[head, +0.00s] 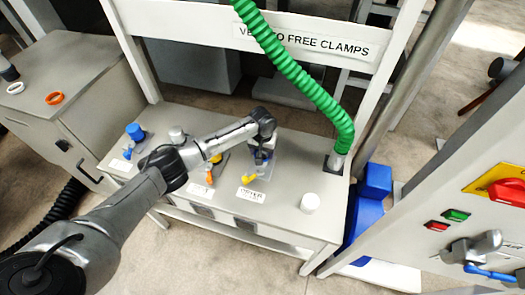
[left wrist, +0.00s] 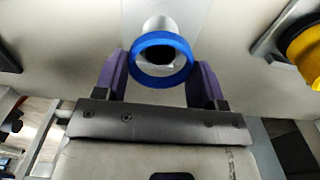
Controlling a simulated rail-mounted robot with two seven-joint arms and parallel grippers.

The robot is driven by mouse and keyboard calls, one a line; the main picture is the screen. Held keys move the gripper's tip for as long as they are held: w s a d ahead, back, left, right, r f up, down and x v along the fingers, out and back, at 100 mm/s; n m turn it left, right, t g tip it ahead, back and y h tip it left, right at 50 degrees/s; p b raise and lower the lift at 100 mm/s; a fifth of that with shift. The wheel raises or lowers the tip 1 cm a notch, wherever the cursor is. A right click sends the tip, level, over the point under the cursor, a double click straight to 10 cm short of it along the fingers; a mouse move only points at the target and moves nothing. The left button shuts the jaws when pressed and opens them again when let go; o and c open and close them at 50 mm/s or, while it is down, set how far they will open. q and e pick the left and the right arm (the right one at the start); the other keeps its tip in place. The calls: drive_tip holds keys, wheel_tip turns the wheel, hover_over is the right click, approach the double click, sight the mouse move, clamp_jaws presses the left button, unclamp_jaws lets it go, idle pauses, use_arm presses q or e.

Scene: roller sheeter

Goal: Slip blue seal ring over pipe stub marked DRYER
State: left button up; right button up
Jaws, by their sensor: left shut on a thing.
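My left gripper (head: 262,158) is over the bench at the stub behind the label that appears to read DRYER (head: 251,195). In the left wrist view its two purple fingers (left wrist: 163,80) are shut on the blue seal ring (left wrist: 134,64), one on each side. A pale pipe stub (left wrist: 158,24) lines up with the ring, and its dark mouth shows through the ring's opening. I cannot tell whether the ring is around the stub or just in front of its end. In the head view the gripper mostly hides ring and stub. My right gripper is not in view.
A blue-topped fitting (head: 134,131) and a grey stub (head: 177,134) stand to the left. White and orange rings (head: 54,98) lie on the left cabinet.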

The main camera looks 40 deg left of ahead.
use_arm(q)
drive_tip(key=shift+f, duration=0.7)
drive_tip(key=shift+f, duration=0.25)
idle(0.5)
drive_tip(key=o, duration=1)
drive_tip(key=shift+r, duration=0.15)
wheel_tip(320, 180, up, 14)
drive_tip(key=p, duration=0.3)
drive_tip(key=shift+f, duration=0.2)
